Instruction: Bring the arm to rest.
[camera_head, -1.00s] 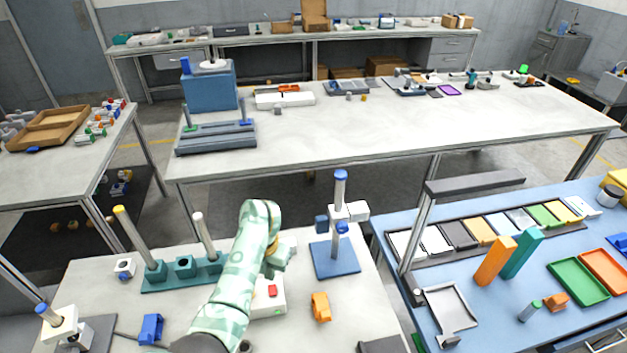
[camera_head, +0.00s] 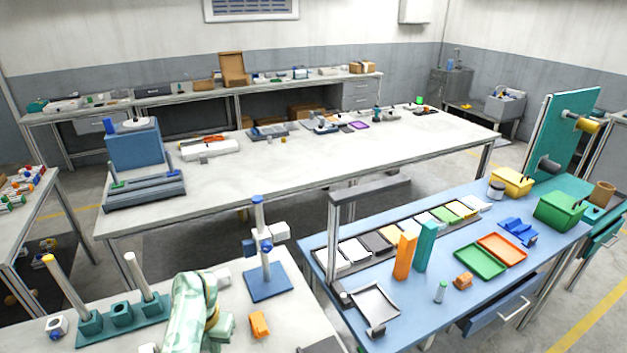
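One of my arms, pale green with a mottled pattern, rises from the bottom edge, left of the middle, over the near white table (camera_head: 300,318). It looks like my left arm. It bends at the top, and an orange band shows on its right side. No gripper fingers show; the lower end of the arm is out of the picture or hidden behind its own links. My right arm and gripper are not in view.
Near the arm stand a teal base with posts (camera_head: 122,314), a blue stand with a post (camera_head: 268,285) and an orange part (camera_head: 259,324). The blue table (camera_head: 420,315) to the right holds trays, blocks and a grey gantry (camera_head: 370,190). Grey floor shows between the tables.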

